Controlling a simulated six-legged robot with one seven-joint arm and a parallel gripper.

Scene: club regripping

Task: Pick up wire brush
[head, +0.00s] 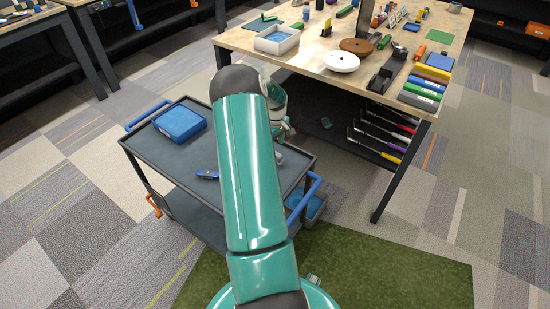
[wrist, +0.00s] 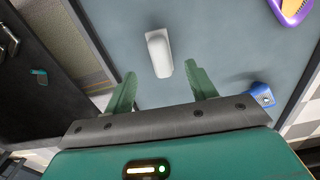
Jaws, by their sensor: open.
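A pale grey, rounded oblong object (wrist: 159,52) lies on the grey cart top in the wrist view, just ahead of the gap between my fingers. I cannot tell for certain whether it is the wire brush; no bristles show. My gripper (wrist: 161,72) is open and empty, with one green finger to each side of the object's near end. Neither finger visibly touches it. In the head view, my own arm hides most of my gripper and part of the cart top.
The grey cart (head: 158,159) has blue end handles. It carries a blue tray (head: 180,122) and a small dark blue item (head: 207,174). A purple-rimmed item (wrist: 292,8) and a blue item (wrist: 262,95) lie right of my fingers. A cluttered workbench (head: 300,62) stands behind.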

